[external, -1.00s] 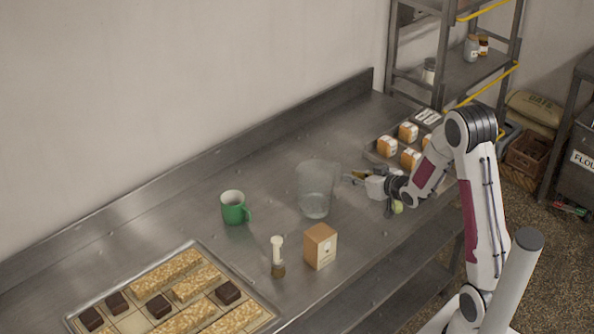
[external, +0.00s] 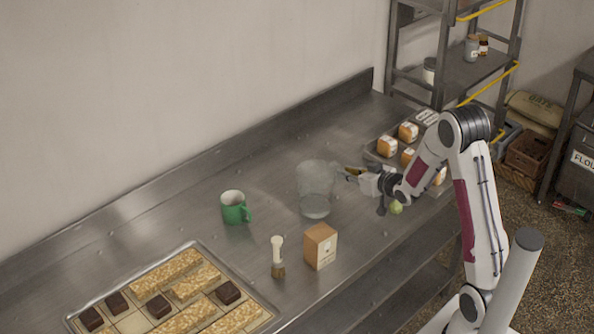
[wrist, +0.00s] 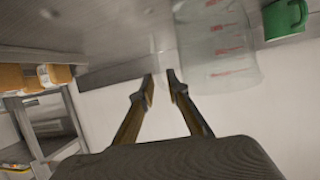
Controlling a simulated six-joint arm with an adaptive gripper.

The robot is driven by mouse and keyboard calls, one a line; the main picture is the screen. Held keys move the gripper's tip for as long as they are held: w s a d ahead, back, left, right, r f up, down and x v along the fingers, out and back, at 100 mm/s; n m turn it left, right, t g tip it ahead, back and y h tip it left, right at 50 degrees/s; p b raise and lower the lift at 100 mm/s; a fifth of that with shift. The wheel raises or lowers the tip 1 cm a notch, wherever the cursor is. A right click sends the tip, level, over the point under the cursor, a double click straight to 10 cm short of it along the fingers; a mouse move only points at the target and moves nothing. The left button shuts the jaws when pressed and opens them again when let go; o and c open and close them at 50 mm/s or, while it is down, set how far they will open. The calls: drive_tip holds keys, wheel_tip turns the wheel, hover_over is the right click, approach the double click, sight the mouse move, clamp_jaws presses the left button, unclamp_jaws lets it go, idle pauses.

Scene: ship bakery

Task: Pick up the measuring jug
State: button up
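The measuring jug (external: 315,180) is clear and stands upright on the steel counter. In the wrist view the jug (wrist: 222,48) shows red markings and sits just right of my fingertips. My gripper (external: 345,172) is beside the jug's right side in the external view, very near its edge. In the wrist view the fingers of my gripper (wrist: 160,76) are partly apart with a narrow gap. I see nothing clearly held between them; the jug's handle is hard to make out.
A green mug (external: 234,208) stands left of the jug, a brown box (external: 320,246) and a brush (external: 278,256) in front. A pastry tray (external: 262,300) is at front left. Several orange-and-white packs (external: 408,131) and a green round thing (external: 396,207) are near my arm.

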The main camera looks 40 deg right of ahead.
drive_tip(key=shift+w+f, duration=0.1)
idle(0.3)
hover_over(338, 186)
drive_tip(key=shift+w+d+f, duration=0.15)
drive_tip(key=shift+w+f, duration=0.05)
drive_tip(key=shift+f, duration=0.35)
drive_tip(key=shift+w+d+f, duration=0.15)
drive_tip(key=shift+f, duration=0.35)
clamp_jaws()
